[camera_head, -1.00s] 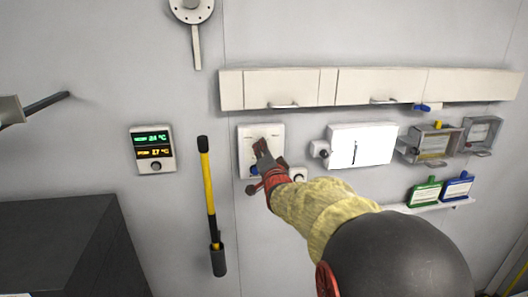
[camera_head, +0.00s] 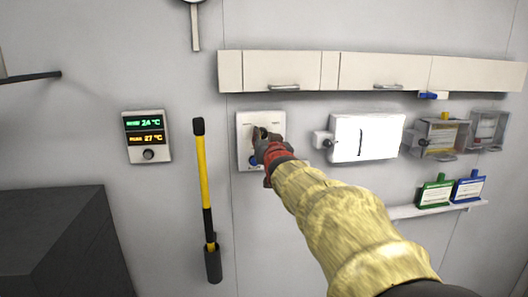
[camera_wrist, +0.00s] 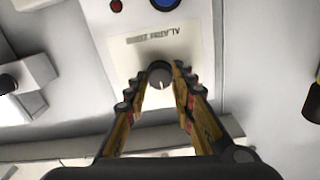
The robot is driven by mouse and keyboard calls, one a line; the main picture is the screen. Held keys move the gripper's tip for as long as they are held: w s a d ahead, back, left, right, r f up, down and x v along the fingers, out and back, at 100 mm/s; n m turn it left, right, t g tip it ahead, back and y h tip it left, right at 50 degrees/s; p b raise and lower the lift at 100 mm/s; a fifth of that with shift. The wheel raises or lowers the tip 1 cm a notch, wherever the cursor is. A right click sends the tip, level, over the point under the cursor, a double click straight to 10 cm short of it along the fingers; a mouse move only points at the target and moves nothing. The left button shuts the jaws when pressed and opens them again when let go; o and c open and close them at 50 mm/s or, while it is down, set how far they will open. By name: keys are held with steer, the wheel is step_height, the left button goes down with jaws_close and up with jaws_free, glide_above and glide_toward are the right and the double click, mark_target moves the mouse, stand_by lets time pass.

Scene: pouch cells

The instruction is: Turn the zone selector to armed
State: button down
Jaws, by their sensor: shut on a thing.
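The zone selector is a small round dark knob (camera_wrist: 160,76) with a pale pointer line, on a white panel (camera_wrist: 190,45) labelled ALARM ZONE. In the wrist view the label is upside down and the pointer line points down the picture, toward my gripper's base. My gripper (camera_wrist: 163,72) has its fingers on both sides of the knob and is shut on it. In the head view my gripper (camera_head: 262,136) covers the selector on the white panel (camera_head: 276,119). Any position words around the knob cannot be read.
A blue round button (camera_wrist: 166,2) and a red light (camera_wrist: 116,5) are on the same panel. A yellow-black pole (camera_head: 205,170) and a temperature display (camera_head: 147,137) are to the left. A white box (camera_head: 385,138) is to the right, below the cabinets (camera_head: 380,70).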

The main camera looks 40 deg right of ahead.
steer(key=n+b, duration=0.4)
steer(key=shift+f+n, duration=0.15)
steer(key=shift+n, duration=0.15)
steer(key=n+b, duration=0.2)
steer(key=n, duration=0.2)
steer(key=shift+b, duration=0.3)
steer(key=shift+r+n, duration=0.2)
steer(key=shift+n, duration=0.1)
steer(key=c, duration=1.6)
jaws_free()
steer(key=shift+o, duration=0.6)
steer(key=v, duration=1.2)
